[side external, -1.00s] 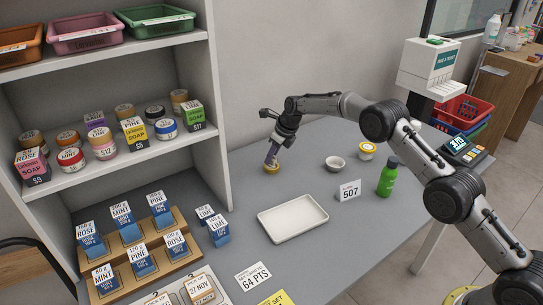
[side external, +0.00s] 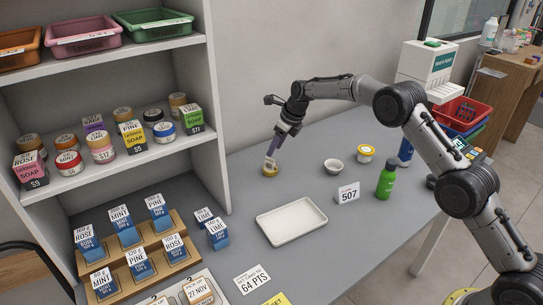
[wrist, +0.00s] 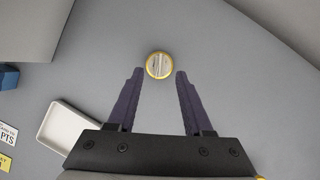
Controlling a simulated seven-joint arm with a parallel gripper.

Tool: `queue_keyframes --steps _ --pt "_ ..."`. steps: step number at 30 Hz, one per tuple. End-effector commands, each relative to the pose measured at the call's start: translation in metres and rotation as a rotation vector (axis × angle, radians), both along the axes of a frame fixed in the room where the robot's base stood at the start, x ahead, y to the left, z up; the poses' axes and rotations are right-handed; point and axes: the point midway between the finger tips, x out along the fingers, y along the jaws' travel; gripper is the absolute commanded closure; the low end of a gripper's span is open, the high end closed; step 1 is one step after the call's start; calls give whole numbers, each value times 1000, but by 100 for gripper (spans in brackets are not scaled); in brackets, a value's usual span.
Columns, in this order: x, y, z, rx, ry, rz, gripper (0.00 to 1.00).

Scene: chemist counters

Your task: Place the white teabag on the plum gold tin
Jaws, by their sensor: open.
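A gold-yellow round tin (side external: 270,172) stands on the grey counter, left of the small white bowl. A small pale piece (side external: 270,161), which looks like the white teabag, rests upright on its top. In the wrist view the gold-rimmed tin (wrist: 158,74) lies ahead between my fingertips, with the pale piece (wrist: 158,66) across its lid as a thin line. My gripper (side external: 274,150) is just above the tin, pointing down, open and apart from the pale piece. The tin's label is too small to read.
An empty white tray (side external: 291,222) lies in front of the tin. A white bowl (side external: 334,166), a yellow-and-white tub (side external: 365,154), a 507 card (side external: 347,194) and a green bottle (side external: 386,180) stand to the right. A shelf unit (side external: 217,130) rises at left.

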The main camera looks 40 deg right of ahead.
Motion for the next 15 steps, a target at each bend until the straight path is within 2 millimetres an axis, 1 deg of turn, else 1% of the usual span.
queue_keyframes --steps 1,6,9,15 --pt "-4 -2 11 1 -1 -1 49" --pt "-14 -7 36 0 1 -1 49" --pt "-18 -8 46 0 1 -1 49" --pt "-21 -9 53 0 2 0 49"
